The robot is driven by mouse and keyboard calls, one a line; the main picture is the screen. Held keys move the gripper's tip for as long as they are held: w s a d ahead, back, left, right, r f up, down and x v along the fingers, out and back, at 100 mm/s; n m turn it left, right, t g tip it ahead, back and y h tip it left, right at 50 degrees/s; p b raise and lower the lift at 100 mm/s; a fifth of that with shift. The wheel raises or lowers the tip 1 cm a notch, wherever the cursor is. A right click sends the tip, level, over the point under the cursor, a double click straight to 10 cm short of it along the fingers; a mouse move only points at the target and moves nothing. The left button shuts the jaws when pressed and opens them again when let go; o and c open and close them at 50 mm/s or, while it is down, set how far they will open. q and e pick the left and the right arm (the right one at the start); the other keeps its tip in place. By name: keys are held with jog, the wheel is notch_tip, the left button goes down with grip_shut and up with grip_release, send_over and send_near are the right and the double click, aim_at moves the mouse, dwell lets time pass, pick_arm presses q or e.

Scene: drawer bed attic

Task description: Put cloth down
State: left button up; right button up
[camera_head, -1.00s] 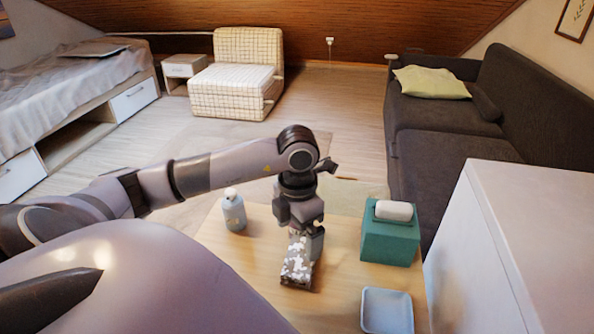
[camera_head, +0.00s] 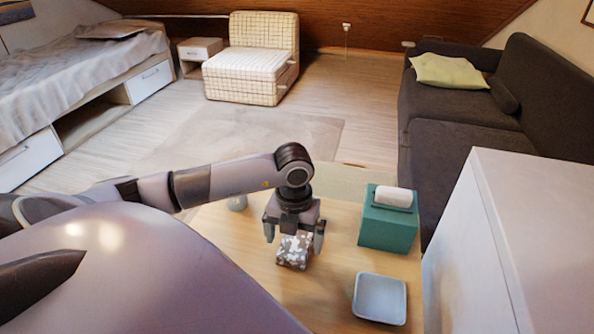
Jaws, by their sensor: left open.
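The cloth (camera_head: 293,253), folded small with a grey, white and brown blotchy pattern, rests on the wooden table (camera_head: 256,268). My left gripper (camera_head: 294,243) points down over it with its fingers spread. One finger is at each side of the cloth, and the gripper appears open. The far part of the cloth is hidden by the gripper. My right gripper is not in view.
A teal box (camera_head: 388,230) with a white item (camera_head: 393,197) on top stands right of the gripper. A pale blue tray (camera_head: 380,298) lies in front of it. A white cabinet (camera_head: 530,240) stands at the right.

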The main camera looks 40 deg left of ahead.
pick_arm(q)
jog(key=shift+f, duration=0.95)
jog(key=c, duration=1.2)
jog(key=shift+r, duration=0.1)
